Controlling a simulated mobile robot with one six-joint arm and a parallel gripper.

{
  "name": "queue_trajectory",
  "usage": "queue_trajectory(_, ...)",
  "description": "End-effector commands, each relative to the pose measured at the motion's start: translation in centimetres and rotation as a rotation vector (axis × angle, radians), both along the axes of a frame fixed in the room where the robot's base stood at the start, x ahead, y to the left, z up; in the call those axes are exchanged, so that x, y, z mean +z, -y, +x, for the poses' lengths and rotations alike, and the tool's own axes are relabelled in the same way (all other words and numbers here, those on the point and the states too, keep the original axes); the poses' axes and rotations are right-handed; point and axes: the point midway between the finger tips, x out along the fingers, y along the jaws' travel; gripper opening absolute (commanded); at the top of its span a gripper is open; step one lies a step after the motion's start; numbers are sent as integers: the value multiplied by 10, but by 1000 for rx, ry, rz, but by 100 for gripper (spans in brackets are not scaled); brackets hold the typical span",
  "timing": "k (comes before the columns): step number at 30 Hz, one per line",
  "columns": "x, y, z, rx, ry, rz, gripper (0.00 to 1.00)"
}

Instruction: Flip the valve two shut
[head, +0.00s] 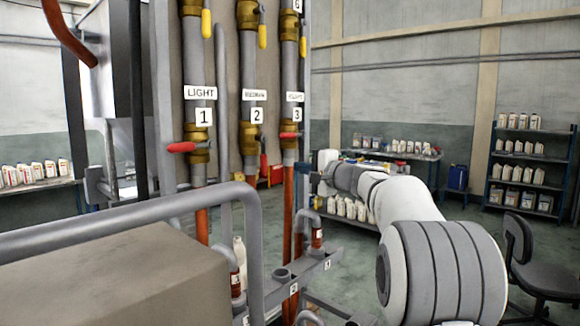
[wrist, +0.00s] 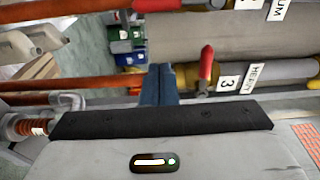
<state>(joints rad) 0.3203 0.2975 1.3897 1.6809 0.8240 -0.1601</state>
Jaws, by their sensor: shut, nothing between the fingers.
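Valve two is the lower valve on pipe 2, below the number 2 label (head: 256,115). Its red handle (head: 264,166) hangs down along the pipe. In the wrist view this red handle (wrist: 157,4) lies along the pipe at the top edge, partly cut off. My gripper (head: 302,172) is beside pipe 3, just below its lower valve, apart from valve two's handle. In the wrist view its blue fingers (wrist: 161,80) are together and empty, with pipe 3 just beyond them.
Pipe 3's red handle (wrist: 206,62) stands across its pipe, close to my fingers. Pipe 1's red handle (head: 181,147) also points sideways. Yellow handles (head: 263,35) hang on the upper valves. A grey rail (head: 130,213) crosses the front left.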

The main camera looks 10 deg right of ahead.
Motion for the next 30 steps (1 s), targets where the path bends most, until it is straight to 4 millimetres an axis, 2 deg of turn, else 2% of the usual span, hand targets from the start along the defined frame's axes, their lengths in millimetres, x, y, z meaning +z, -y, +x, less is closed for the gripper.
queue_trajectory(14, 3, -42, 81, -2, -3, -1, 0)
queue_trajectory(15, 3, -45, 72, -3, -1, 0, 0)
queue_trajectory(21, 1, -58, 55, -5, -1, 0, 0)
queue_trajectory(30, 0, -65, 47, -6, -2, -1, 0)
